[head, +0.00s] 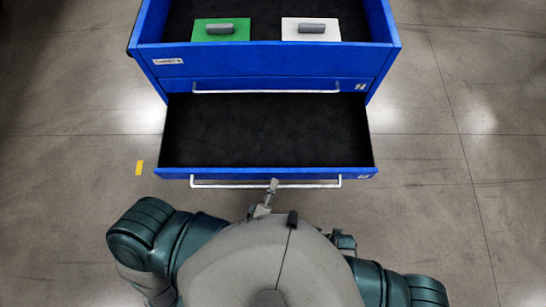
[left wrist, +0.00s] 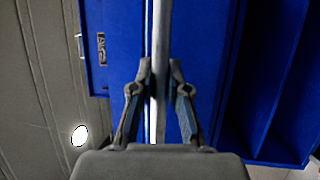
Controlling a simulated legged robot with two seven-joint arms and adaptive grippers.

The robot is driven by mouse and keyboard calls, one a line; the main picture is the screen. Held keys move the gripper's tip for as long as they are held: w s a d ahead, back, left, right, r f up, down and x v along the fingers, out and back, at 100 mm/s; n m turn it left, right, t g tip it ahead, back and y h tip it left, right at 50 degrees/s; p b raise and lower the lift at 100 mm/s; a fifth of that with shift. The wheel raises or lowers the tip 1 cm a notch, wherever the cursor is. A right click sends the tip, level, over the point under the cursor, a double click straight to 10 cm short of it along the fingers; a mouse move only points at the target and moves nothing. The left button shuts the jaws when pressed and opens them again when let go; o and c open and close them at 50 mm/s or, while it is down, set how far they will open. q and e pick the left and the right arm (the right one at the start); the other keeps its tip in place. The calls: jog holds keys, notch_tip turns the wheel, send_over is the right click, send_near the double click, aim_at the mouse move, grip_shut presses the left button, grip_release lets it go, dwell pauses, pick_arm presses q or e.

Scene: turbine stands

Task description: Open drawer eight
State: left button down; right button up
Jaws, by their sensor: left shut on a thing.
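A blue drawer (head: 167,172) stands pulled out from the cabinet (head: 146,70), its dark inside empty. A pale bar handle (head: 225,184) runs along its front. My left gripper (head: 271,187) is at this handle, a little right of its middle. In the left wrist view my left gripper (left wrist: 160,75) has one finger on each side of the handle bar (left wrist: 161,25) and is shut on it. The small mark on the drawer front is too small to read, so I cannot tell its number. My right gripper does not show.
A closed drawer front with a handle (head: 265,91) lies above the open drawer. The cabinet top holds a green block (head: 221,36) and a white block (head: 330,32), each with a grey grip.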

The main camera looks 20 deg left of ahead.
pick_arm(q)
jog(key=shift+f, duration=0.25)
jog(key=c, duration=1.1)
grip_release()
jog(key=shift+d, duration=0.1)
jog(key=shift+c, duration=0.2)
jog(key=shift+w+r, duration=0.1)
